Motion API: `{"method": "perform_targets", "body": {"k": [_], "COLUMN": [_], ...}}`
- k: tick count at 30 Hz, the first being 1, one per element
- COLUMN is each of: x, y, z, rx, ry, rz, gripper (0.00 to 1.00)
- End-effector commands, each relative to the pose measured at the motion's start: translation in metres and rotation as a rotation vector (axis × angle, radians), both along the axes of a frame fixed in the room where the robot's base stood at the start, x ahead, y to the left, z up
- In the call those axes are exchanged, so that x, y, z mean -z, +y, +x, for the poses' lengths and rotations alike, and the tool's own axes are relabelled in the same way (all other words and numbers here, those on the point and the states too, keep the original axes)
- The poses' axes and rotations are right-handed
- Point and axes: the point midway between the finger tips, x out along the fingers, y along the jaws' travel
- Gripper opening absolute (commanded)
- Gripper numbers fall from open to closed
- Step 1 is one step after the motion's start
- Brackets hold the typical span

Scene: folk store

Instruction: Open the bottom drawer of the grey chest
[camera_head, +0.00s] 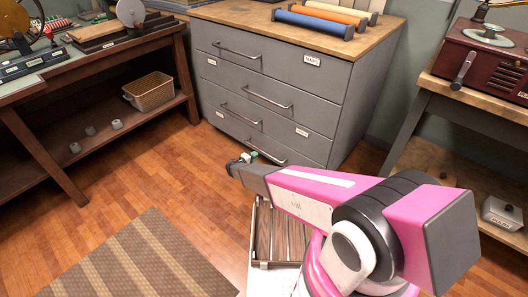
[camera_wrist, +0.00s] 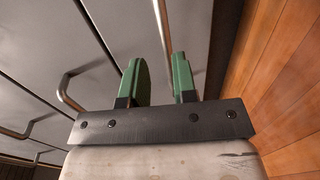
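The grey chest (camera_head: 330,110) stands against the wall with several drawers, each with a metal bar handle. The bottom drawer (camera_head: 300,160) looks shut, and its handle (camera_head: 268,153) is the lowest bar, just beyond my gripper (camera_head: 244,158). In the wrist view my gripper (camera_wrist: 160,80) has its two green fingers apart with nothing held. The bottom handle (camera_wrist: 161,22) shows as a bar in line with the gap between the fingers. I cannot tell whether it lies between them. My arm hides the lower right of the chest.
Wooden floor (camera_head: 140,180) is open in front of the chest, with a striped mat (camera_head: 145,262) at the left. A workbench with a basket (camera_head: 150,92) stands left. A bench with a red device (camera_head: 485,60) stands right. Rolls (camera_head: 313,24) lie on the chest.

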Motion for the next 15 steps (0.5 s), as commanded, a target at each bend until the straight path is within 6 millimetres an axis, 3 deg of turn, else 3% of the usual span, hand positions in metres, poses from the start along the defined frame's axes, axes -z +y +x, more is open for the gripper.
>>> {"method": "perform_targets", "body": {"k": [5, 15], "x": [0.009, 0.019], "y": [0.005, -0.029], "z": [0.007, 0.050], "rx": [-0.026, -0.022], "ry": [-0.013, -0.012], "rz": [-0.013, -0.012], "gripper": [0.26, 0.26]}}
